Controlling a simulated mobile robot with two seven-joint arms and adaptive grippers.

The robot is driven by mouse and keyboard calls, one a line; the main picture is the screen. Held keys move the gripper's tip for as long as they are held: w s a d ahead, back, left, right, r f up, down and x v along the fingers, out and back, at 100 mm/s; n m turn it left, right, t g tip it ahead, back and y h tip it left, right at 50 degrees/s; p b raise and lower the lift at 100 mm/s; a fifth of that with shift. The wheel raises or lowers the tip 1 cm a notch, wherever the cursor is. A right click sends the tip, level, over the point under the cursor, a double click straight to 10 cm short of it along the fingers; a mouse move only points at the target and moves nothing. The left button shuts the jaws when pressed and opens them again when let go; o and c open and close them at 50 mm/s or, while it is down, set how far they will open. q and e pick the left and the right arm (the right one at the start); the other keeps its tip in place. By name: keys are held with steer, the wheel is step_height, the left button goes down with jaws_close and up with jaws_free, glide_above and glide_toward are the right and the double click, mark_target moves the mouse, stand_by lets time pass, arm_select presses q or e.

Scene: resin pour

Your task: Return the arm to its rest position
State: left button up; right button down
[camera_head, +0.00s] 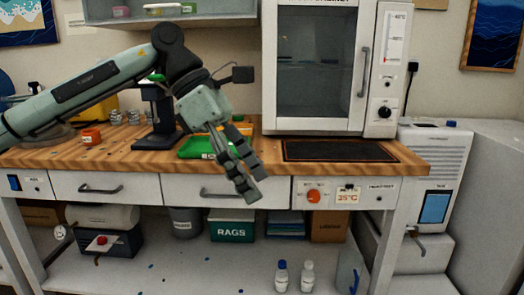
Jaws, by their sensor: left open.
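My left arm comes in from the left and bends down at its wrist. My left gripper (249,187) hangs in front of the wooden workbench (400,155), with its fingertips before the drawer front. The two dark fingers are apart with nothing visible between them. Behind the gripper, a green mat (192,149) lies on the bench, partly hidden by it. My right gripper does not show.
A black stand (158,110) and an orange cup (91,137) are at left. Below are a RAGS bin (232,230) and two bottles (281,277). A white machine (436,160) stands at right.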

arm_select(q)
steer(key=w+d+r+n+h, duration=0.1)
steer(key=d+r+n+h, duration=0.3)
steer(key=d+n+h, duration=0.65)
steer(key=w+a+f+n+t+y, duration=0.2)
steer(key=w+a+f+n+t, duration=0.4)
steer(key=n+t, duration=0.45)
steer(key=w+a+f+n+t+y, duration=0.2)
steer(key=w+a+f+n+t, duration=0.2)
steer(key=w+n+t, duration=0.6)
steer(key=s+a+f+n+g+y, duration=0.1)
steer(key=s+a+f+n+y, duration=0.1)
steer(key=a+f+n+y, duration=0.65)
steer(key=s+a+f+n+g+y, duration=0.25)
steer(key=a+f+n, duration=0.3)
steer(key=f, duration=0.75)
steer(key=s+a+f+n+g+y, duration=0.2)
steer(key=s+a+f+n+g, duration=0.15)
steer(key=s+f, duration=0.5)
steer(key=s+a+f+n+g+y, duration=0.1)
steer(key=s+a+f+n+g, duration=0.2)
steer(key=s+f, duration=0.55)
steer(key=s+a+f+n+g, duration=0.1)
steer(key=s+a+f+g, duration=0.1)
steer(key=s+f, duration=0.3)
steer(key=s+a+f+g, duration=0.3)
steer(key=s+f, duration=0.2)
steer(key=s, duration=0.3)
steer(key=shift+s+n, duration=0.35)
steer(key=shift+s, duration=0.05)
